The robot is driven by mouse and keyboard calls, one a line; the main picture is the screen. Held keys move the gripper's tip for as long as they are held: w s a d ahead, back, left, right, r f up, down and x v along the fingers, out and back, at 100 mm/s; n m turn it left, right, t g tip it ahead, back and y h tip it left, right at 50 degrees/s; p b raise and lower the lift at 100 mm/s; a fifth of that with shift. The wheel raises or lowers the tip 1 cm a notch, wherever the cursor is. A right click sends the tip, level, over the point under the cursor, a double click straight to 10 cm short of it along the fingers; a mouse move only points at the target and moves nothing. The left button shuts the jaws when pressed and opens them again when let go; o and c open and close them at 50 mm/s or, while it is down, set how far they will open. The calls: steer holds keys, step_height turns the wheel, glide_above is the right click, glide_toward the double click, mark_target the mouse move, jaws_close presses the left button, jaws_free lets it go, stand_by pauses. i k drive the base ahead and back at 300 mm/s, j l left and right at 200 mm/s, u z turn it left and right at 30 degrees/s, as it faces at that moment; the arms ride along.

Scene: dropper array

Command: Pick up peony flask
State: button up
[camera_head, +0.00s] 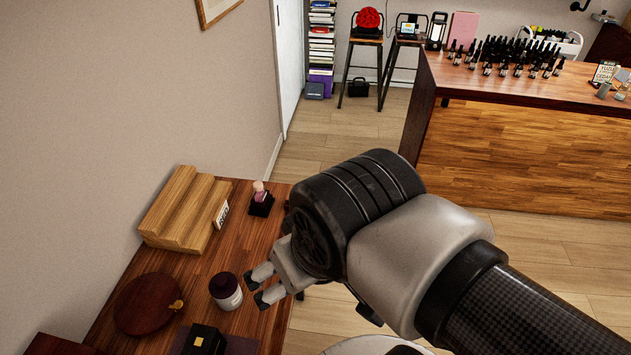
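A small pink-topped flask (259,188) stands upright in a dark square holder (261,207) on the wooden side table. It may be the peony flask, but I see no readable name on it. My gripper (257,287) is over the table's right edge, nearer the camera than this flask and apart from it. Its two fingers point left and are open, with nothing visible between them. A white jar with a dark lid (228,298) stands just left of the fingertips.
The side table also holds a stepped wooden block (178,212), a small label card (221,214), a round dark wooden piece (145,305) and a black box (204,341). Many dark dropper bottles (505,58) stand on the far counter (490,88). Floor is clear between.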

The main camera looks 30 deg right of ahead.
mark_target(259, 193)
steer(key=z, duration=0.3)
steer(key=i+l+u, duration=0.65)
steer(key=u, duration=0.2)
steer(key=i+l+u, duration=0.25)
steer(key=l+u, duration=0.15)
steer(key=l, duration=0.15)
